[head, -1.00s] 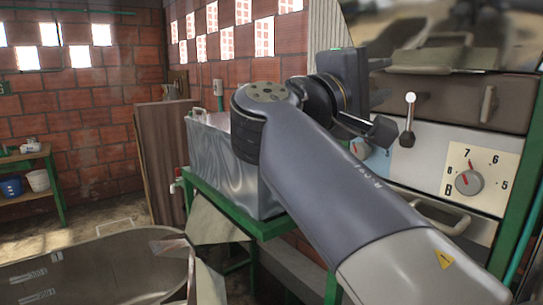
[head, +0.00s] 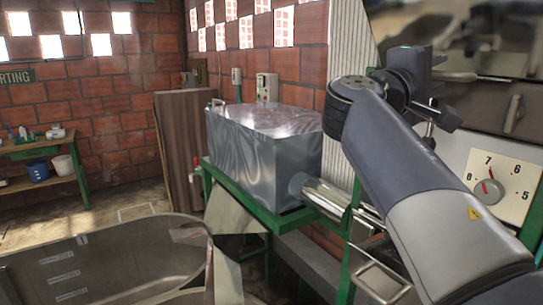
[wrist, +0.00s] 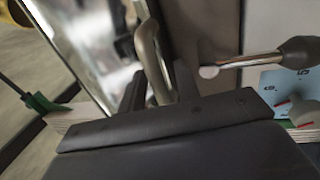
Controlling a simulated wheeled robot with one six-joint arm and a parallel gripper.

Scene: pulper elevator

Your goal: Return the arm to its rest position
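My arm (head: 400,150) reaches up from the lower right in the head view, bent at a grey joint, with its end in front of the machine panel. My gripper (wrist: 158,80) shows two dark fingers standing apart in the wrist view. A curved metal handle (wrist: 148,48) shows between and beyond the fingers; I see no finger closed on it, and cannot tell how far off it is. In the head view my gripper (head: 446,97) is small and partly hidden by my wrist.
A dial panel (head: 492,188) stands right of my arm. A lever with a dark knob (wrist: 298,52) is near the gripper. A metal tank (head: 265,150) on a green frame (head: 255,212) stands left of my arm. A large metal basin (head: 100,265) fills the lower left.

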